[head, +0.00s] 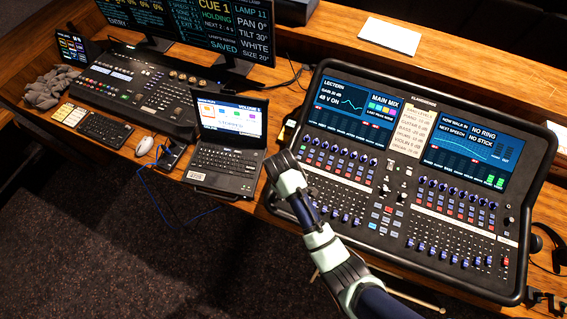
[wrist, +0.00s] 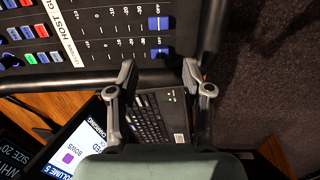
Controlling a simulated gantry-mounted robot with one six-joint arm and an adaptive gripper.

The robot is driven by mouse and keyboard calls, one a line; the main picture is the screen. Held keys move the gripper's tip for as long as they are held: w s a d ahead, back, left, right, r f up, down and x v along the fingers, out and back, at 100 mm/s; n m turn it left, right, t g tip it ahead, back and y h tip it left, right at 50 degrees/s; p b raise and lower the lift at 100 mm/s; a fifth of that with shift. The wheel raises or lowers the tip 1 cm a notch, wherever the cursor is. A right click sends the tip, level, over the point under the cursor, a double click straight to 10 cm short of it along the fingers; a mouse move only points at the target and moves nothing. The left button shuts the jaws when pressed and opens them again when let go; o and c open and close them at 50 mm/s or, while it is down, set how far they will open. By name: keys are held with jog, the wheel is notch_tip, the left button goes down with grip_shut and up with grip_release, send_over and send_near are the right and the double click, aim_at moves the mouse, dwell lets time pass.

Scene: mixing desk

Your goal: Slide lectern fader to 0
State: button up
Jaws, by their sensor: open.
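The mixing console (head: 435,185) lies on the desk, its left channel bank next to my arm. In the wrist view, the strip label (wrist: 70,45) reads LECTERN in part, with HOST beside it. The lectern fader (wrist: 160,53) has a blue cap, at the end of its scale away from the label. In the head view my arm seems to cover that fader. My gripper (wrist: 158,68) is open and empty. Its two fingertips lie around the console's dark edge rail in the wrist view, close to the lectern cap. I cannot tell whether they touch anything.
A laptop (head: 226,150) stands open just left of my gripper, and it also shows below the fingers in the wrist view (wrist: 150,120). The host fader (wrist: 158,23) is beside the lectern one. A lighting desk (head: 135,85) is further left.

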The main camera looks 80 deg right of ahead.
jog(key=f, duration=0.5)
jog(key=shift+d, duration=0.25)
jog(key=shift+r, duration=0.1)
jog(key=shift+c, duration=0.2)
grip_shut()
